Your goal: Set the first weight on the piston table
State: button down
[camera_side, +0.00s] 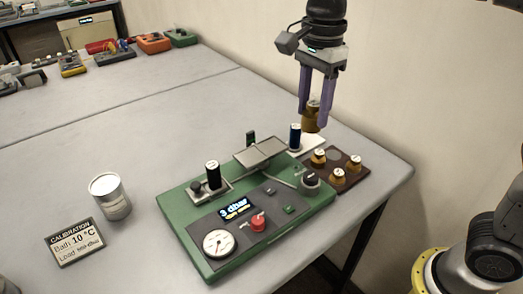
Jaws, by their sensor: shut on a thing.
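My gripper (314,101) is high at the upper right, its purple fingers pointing down. It is shut on a brass weight (311,119), held in the air above the back right of the green apparatus (199,235). The flat grey plate raised at the back of the apparatus, which looks like the piston table (260,151), is bare. It lies below and to the left of the held weight. Several more brass weights (318,157) stand on a dark brown tray (349,178) to the right of the apparatus. The tray has an empty round spot.
A metal can (110,196) and a calibration sign (75,242) are at the left.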

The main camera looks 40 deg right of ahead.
jog(key=shift+w+a+f, duration=0.1)
jog(key=shift+a+f, duration=0.05)
jog(key=shift+a, duration=0.25)
jog(key=w+a+f, duration=0.1)
jog(key=w+f, duration=0.2)
jog(key=w, duration=0.1)
jog(key=w+a+f, duration=0.2)
jog(key=w+f, duration=0.1)
jog(key=w, duration=0.1)
jog(key=w+a+f, duration=0.1)
jog(key=w+f, duration=0.2)
jog(key=w, duration=0.1)
jog(key=shift+w+a, duration=0.15)
jog(key=shift+w+a+f, duration=0.1)
jog(key=shift+w+f, duration=0.1)
jog(key=shift+f, duration=0.75)
jog(key=shift+w+f, duration=0.15)
jog(key=shift+f, duration=0.8)
jog(key=shift+f, duration=0.15)
jog(key=shift+c, duration=1.7)
grip_release()
